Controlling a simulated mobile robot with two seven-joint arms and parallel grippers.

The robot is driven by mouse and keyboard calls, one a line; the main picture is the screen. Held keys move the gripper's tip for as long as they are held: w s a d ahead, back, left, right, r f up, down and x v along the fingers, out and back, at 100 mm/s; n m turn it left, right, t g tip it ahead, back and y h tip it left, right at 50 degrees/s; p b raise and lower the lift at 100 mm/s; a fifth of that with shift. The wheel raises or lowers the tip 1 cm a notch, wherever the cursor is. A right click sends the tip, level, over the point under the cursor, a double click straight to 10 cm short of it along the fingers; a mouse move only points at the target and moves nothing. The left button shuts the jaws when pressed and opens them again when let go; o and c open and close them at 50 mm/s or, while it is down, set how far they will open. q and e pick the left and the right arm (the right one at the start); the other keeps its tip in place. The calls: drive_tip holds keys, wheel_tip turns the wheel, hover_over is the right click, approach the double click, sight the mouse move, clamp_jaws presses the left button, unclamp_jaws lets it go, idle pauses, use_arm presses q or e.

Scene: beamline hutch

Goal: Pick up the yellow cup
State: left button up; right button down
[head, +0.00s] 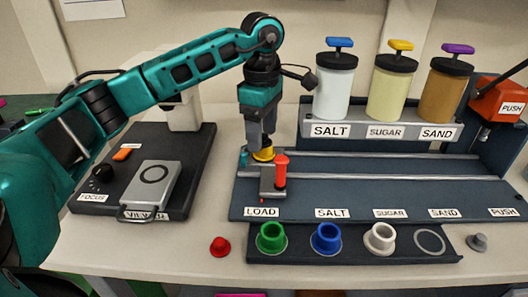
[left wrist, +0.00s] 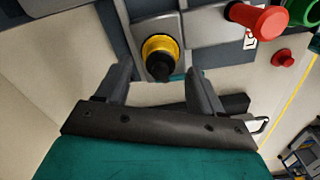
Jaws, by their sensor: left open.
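The yellow cup (head: 263,154) sits low at the left end of the dark rail station, beside the red-knobbed slider. In the left wrist view the yellow cup (left wrist: 160,55) shows as a yellow ring around a dark centre, in a grey square holder. My left gripper (head: 262,146) points down at the cup, partly hiding it in the head view. In the left wrist view the left gripper's fingers (left wrist: 158,82) are open and empty, one to each side of the cup and just short of it. My right gripper is in neither view.
The red-knobbed slider (head: 281,172) stands close by the cup. Green (head: 271,238), blue (head: 326,238) and white (head: 380,237) cups sit in the front tray; a red piece (head: 220,246) lies left of it. Salt, sugar and sand jars (head: 390,88) stand behind. The viewer (head: 152,188) is left.

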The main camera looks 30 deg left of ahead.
sight(266, 155)
use_arm(q)
wheel_tip(266, 155, down, 2)
drive_tip(key=shift+f, duration=0.2)
drive_tip(key=shift+c, duration=0.5)
drive_tip(key=c, duration=1)
